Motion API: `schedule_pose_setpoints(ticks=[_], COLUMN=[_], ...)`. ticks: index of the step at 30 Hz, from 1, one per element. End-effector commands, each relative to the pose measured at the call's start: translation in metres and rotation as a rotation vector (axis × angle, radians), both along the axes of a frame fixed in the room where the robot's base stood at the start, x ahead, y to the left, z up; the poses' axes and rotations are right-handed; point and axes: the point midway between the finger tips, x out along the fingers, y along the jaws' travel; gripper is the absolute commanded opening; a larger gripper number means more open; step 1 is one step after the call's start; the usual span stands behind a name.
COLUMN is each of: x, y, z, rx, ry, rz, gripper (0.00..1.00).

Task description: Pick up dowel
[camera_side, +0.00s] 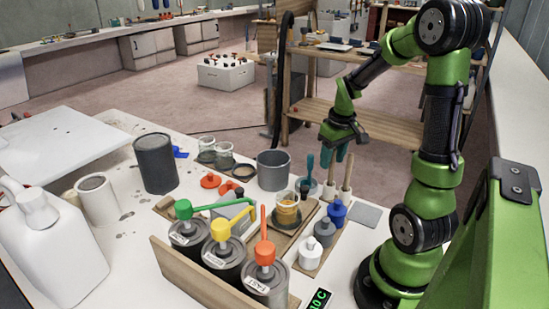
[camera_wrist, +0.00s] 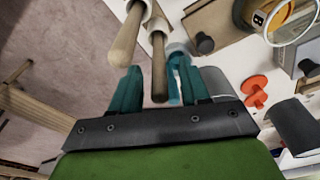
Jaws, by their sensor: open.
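Two wooden dowels stand upright, close together, in the side view: one at left (camera_side: 331,176) and one at right (camera_side: 347,174). In the wrist view a paler dowel (camera_wrist: 127,36) lies at the left and a browner dowel (camera_wrist: 158,68) shows between my fingers. My gripper (camera_side: 338,153) has teal fingers, pointing down just above the dowel tops. In the wrist view my gripper (camera_wrist: 155,75) is open, with a finger on each side of the browner dowel. I cannot tell whether either finger touches it.
A teal-handled brush (camera_side: 309,166) stands left of the dowels. A jar of amber liquid (camera_side: 287,213), small capped bottles (camera_side: 325,232) and a grey pot (camera_side: 273,169) are close by. A wooden shelf (camera_side: 385,124) stands behind.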

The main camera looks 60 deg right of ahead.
Motion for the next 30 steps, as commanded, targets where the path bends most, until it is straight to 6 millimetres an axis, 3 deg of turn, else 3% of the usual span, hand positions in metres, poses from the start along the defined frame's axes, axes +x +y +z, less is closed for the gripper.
schedule_pose_setpoints(ticks=[1, 10, 22, 30], x=[0.000, 0.000, 0.000, 0.001], y=[0.000, 0.000, -0.001, -0.001], z=[0.000, 0.001, 0.007, 0.058], rx=[0.000, -0.001, -0.003, -0.006], ry=[0.000, 0.000, -0.002, -0.005], rz=[0.000, 0.001, 0.002, 0.003], gripper=[0.46, 0.00, 0.00, 0.00])
